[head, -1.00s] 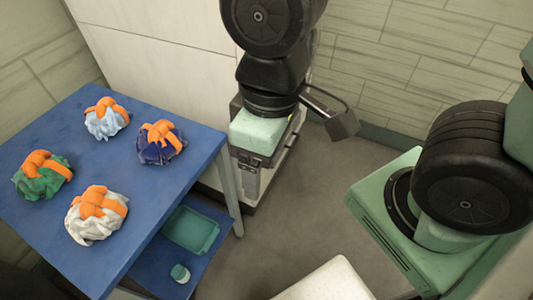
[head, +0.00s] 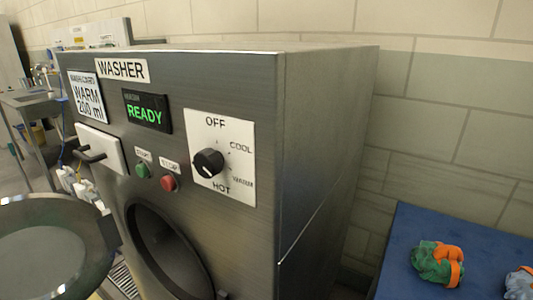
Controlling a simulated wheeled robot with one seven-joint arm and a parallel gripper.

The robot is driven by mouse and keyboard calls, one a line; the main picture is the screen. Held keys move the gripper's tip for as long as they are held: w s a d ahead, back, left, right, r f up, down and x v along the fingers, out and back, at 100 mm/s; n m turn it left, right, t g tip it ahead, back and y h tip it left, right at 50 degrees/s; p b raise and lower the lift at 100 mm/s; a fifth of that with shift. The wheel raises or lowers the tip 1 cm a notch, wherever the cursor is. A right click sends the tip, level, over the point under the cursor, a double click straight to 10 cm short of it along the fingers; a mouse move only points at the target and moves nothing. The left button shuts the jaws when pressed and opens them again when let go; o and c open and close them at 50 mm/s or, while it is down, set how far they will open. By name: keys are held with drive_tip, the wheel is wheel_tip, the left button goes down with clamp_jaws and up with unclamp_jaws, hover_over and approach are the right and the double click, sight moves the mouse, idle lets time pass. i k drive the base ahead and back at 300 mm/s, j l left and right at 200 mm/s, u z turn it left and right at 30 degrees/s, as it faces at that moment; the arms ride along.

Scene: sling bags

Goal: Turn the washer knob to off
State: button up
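The washer (head: 240,90) is a grey metal cabinet in the head view, labelled WASHER. Its black round knob (head: 208,162) sits on a white plate (head: 238,137) marked OFF at the top, COOL and WARM down the right, and HOT at the bottom. The knob's small pale mark is hard to read, so I cannot tell its setting surely. A display (head: 146,111) reads READY in green. My gripper is not in view.
Green (head: 142,170) and red (head: 168,183) buttons sit left of the knob. A round washer door (head: 50,255) stands open at lower left, beside the dark drum opening (head: 165,250). A blue table (head: 410,228) with wrapped bundles (head: 437,262) stands at lower right.

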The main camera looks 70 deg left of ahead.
sight(209, 162)
drive_tip(key=k+j+u, duration=0.1)
drive_tip(key=j, duration=0.25)
drive_tip(key=k+j+u, duration=0.1)
drive_tip(key=k+j, duration=0.15)
drive_tip(key=k+j+u, duration=0.1)
drive_tip(key=j, duration=0.4)
drive_tip(key=k+j+u, duration=0.1)
drive_tip(key=j, duration=0.25)
drive_tip(key=k+j+u, duration=0.1)
drive_tip(key=j, duration=0.3)
drive_tip(key=k, duration=0.05)
